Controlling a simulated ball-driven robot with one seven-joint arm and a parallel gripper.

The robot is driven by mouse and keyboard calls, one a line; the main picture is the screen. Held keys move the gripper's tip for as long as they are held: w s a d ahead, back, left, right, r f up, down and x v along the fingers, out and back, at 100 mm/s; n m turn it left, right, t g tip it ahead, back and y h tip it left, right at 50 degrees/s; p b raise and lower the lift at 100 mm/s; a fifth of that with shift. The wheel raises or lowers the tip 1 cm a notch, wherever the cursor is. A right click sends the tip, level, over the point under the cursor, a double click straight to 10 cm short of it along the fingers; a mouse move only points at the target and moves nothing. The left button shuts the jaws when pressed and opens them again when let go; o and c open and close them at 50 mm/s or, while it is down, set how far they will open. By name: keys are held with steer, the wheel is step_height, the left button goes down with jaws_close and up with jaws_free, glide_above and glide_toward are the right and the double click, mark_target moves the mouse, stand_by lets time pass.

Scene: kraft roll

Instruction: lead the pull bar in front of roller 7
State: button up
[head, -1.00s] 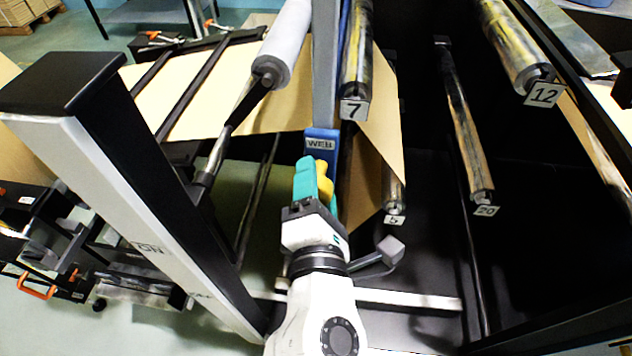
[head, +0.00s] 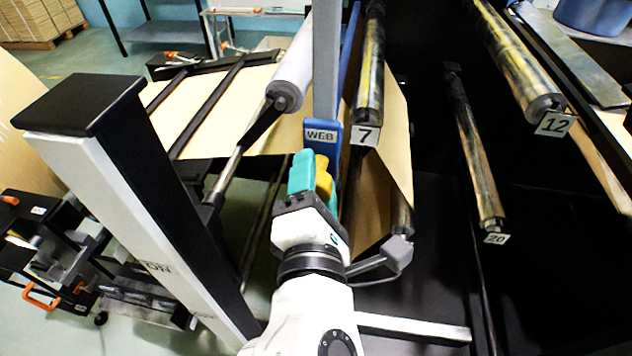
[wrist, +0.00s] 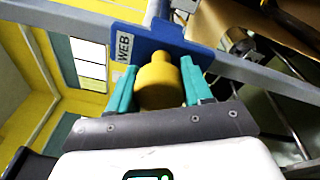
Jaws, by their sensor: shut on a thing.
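The pull bar is a grey bar (head: 327,65) with a blue plate (head: 322,130) marked WEB and a yellow knob (head: 323,178). My gripper (head: 312,168) has its teal fingers closed around the knob, clearest in the wrist view (wrist: 158,82). There the grey bar (wrist: 65,14) crosses above the fingers behind the blue plate. Roller 7 (head: 371,65), dark and yellow-streaked with a 7 tag at its near end, is just right of the bar in the head view. The plate is level with that tag in the picture. Their gap in depth is unclear.
Brown kraft paper (head: 252,100) spans left of the bar and hangs behind it below roller 7. A white roller (head: 292,70) and a black-and-white post (head: 130,190) stand left. Roller 20 (head: 472,150) and roller 12 (head: 515,60) are right, with dark open space between.

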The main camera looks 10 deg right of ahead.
stand_by(0.3)
step_height(320, 180, up, 27)
steer(key=shift+a+f, duration=0.2)
steer(key=shift+a, duration=0.05)
stand_by(0.7)
steer(key=shift+w, duration=0.1)
